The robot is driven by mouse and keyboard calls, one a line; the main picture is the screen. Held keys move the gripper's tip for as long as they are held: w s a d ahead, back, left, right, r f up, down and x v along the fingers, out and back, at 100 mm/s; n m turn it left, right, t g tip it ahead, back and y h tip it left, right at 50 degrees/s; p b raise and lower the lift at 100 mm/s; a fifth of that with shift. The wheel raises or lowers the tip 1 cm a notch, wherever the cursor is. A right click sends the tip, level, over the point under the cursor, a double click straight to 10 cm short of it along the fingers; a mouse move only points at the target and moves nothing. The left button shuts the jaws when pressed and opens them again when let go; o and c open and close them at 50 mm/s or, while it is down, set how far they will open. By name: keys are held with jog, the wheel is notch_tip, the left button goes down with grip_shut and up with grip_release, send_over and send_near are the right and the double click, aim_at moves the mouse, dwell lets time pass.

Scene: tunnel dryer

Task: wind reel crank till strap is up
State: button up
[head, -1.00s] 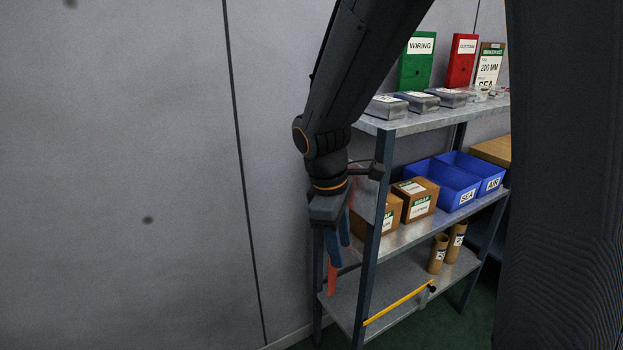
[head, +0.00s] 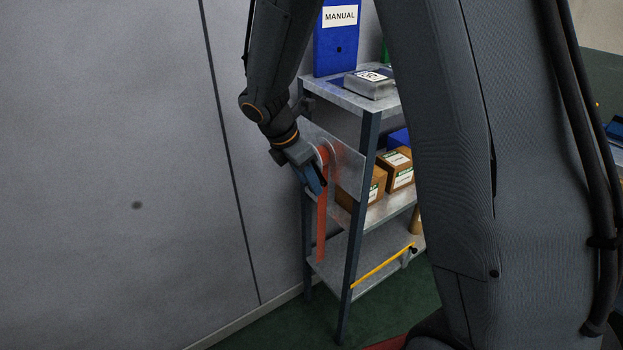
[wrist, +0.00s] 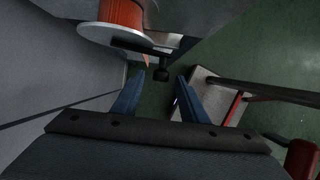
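The reel (wrist: 121,14) carries an orange-red strap between pale discs. In the head view the reel (head: 331,152) is mounted on a metal plate (head: 347,172) at the shelf's end, and the strap (head: 322,225) hangs well below it. The dark crank (wrist: 138,47) reaches out from the reel's hub to a black knob (wrist: 161,74). My gripper (wrist: 160,82) is open, with its blue fingers on either side of the knob's line. I cannot tell if the fingertips reach it. In the head view my gripper (head: 318,187) is in front of the reel and hides the crank.
A shelf unit (head: 366,150) holds a blue manual binder (head: 337,42), a metal box (head: 369,84) and cardboard boxes (head: 398,170). A grey wall (head: 110,170) stands at the left. Green floor (head: 270,325) shows below.

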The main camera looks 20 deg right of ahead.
jog(key=shift+d+f, duration=0.2)
jog(key=shift+f, duration=0.25)
jog(key=shift+c, duration=0.4)
